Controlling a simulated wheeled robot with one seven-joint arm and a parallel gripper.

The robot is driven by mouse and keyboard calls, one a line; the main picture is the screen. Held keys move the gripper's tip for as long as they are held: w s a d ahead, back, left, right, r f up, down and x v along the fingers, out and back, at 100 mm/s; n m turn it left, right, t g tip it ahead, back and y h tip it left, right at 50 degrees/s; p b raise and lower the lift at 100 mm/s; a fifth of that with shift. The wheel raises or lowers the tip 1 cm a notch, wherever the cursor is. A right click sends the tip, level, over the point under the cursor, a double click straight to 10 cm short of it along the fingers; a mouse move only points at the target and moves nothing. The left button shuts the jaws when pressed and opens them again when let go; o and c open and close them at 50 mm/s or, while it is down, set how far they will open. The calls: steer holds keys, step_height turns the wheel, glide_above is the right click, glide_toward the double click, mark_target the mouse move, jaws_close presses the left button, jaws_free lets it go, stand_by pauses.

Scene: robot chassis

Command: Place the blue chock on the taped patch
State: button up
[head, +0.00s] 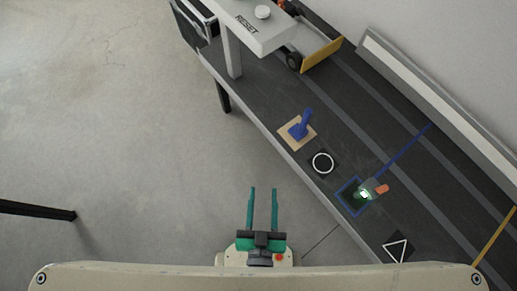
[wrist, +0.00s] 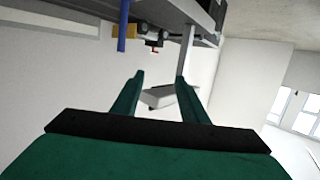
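The blue chock (head: 299,130), with an upright blue handle, stands on a tan square patch (head: 286,136) near the bench's front edge in the head view. A second square (head: 345,204), dark with a blue outline, lies further down the bench, partly covered by a small device. I cannot tell for sure which square is the taped patch. My gripper (head: 263,190) is open and empty, off the bench's front side and apart from the chock. Its two green fingers also show apart in the wrist view (wrist: 160,78). A blue post there (wrist: 126,25) may be the chock's handle.
The device (head: 367,191) has a green light and an orange end. A circle tile (head: 322,163) and a triangle tile (head: 397,247) lie on the dark bench (head: 345,135). A white RESET stand (head: 255,28) and a wheeled item (head: 294,61) are at the far end.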

steer(key=shift+n+y, duration=0.3)
steer(key=shift+y, duration=0.1)
steer(key=s+r, duration=0.1)
steer(key=s+a+r, duration=0.1)
steer(key=s, duration=0.1)
steer(key=shift+s+a+r, duration=0.15)
steer(key=shift+r, duration=0.15)
steer(key=shift+a, duration=0.1)
stand_by(0.5)
stand_by(0.8)
steer(key=shift+c, duration=0.4)
steer(key=shift+c, duration=0.7)
